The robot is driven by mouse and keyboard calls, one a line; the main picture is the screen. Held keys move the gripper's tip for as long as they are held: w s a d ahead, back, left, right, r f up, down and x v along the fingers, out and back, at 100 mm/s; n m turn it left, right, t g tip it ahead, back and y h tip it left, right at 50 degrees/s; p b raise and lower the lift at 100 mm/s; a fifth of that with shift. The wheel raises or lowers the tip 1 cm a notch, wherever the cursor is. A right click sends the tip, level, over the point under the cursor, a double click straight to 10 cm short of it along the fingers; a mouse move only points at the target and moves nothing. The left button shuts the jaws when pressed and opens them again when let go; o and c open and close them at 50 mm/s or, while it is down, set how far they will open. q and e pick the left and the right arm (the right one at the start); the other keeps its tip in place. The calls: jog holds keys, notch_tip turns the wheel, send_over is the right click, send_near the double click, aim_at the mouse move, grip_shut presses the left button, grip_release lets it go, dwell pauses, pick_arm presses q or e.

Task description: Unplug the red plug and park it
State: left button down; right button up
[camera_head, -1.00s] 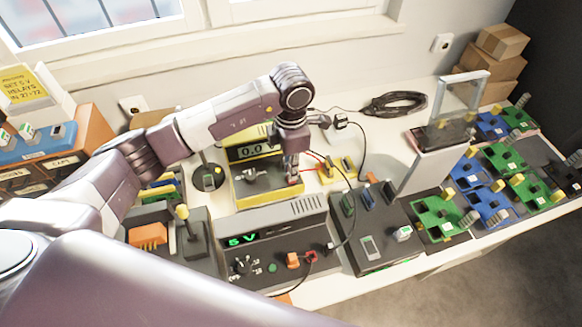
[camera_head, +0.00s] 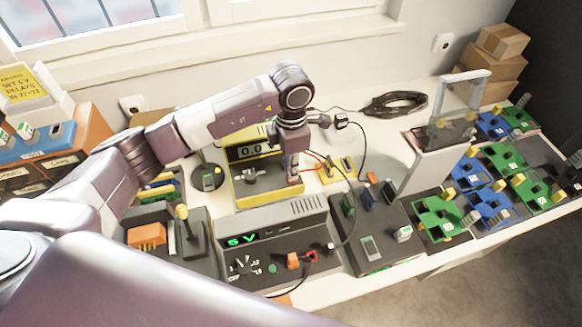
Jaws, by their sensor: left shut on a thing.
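My left gripper (camera_head: 293,170) reaches down at the right side of the yellow meter (camera_head: 262,190), whose display reads 0.0. Its fingers are shut on a small red plug (camera_head: 293,180), mostly hidden by the fingers. Whether the plug still sits in the meter's socket cannot be told. Red leads (camera_head: 313,156) run beside the gripper to a yellow block (camera_head: 337,170) on its right. Another red connector (camera_head: 311,256) sits in the front of the grey power supply (camera_head: 265,225), which shows 5 V in green. My right gripper is not in view.
A dark box with modules (camera_head: 385,250) stands right of the supply. Green and blue boards (camera_head: 490,208) fill the table's right side. A black lead hangs near the gripper.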

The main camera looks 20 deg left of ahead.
pick_arm(q)
jog(key=shift+f+b, duration=0.3)
jog(key=shift+b, duration=0.05)
dwell(0.3)
jog(key=c, duration=1.8)
grip_release()
jog(key=shift+c, duration=0.2)
jog(key=shift+r, duration=0.1)
notch_tip(320, 180, up, 12)
